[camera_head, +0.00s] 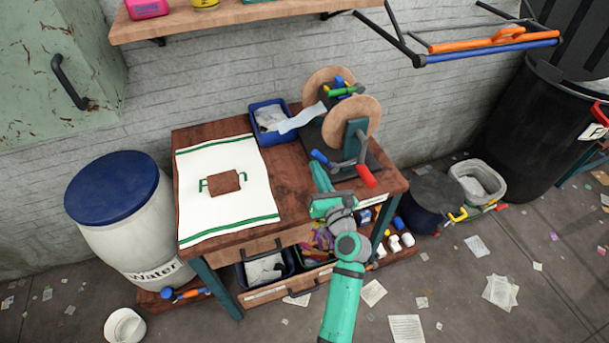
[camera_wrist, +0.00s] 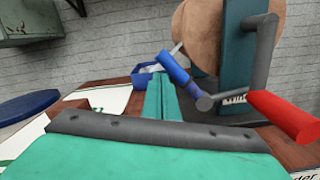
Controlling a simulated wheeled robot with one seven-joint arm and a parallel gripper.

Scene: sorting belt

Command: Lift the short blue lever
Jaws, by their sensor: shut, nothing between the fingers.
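The short blue lever (camera_head: 319,157) sticks out at the lower left of the roller machine on the wooden table. In the wrist view the blue lever (camera_wrist: 174,68) leans up and left from a grey pivot. My teal gripper (camera_head: 317,166) is shut and empty, and its tips are close to the lever. In the wrist view my shut fingers (camera_wrist: 160,84) point forward, with the lever just above and to the right of them. I cannot tell whether they touch it. A crank with a red handle (camera_head: 366,176) is right of the lever; the red handle (camera_wrist: 285,116) is large in the wrist view.
The machine has round wooden discs (camera_head: 352,115). A blue bin (camera_head: 257,137) stands behind it at left. A white towel (camera_head: 225,216) with a brown block covers the table's left side. A shelf (camera_head: 220,18) and a wall rack (camera_head: 480,45) are above.

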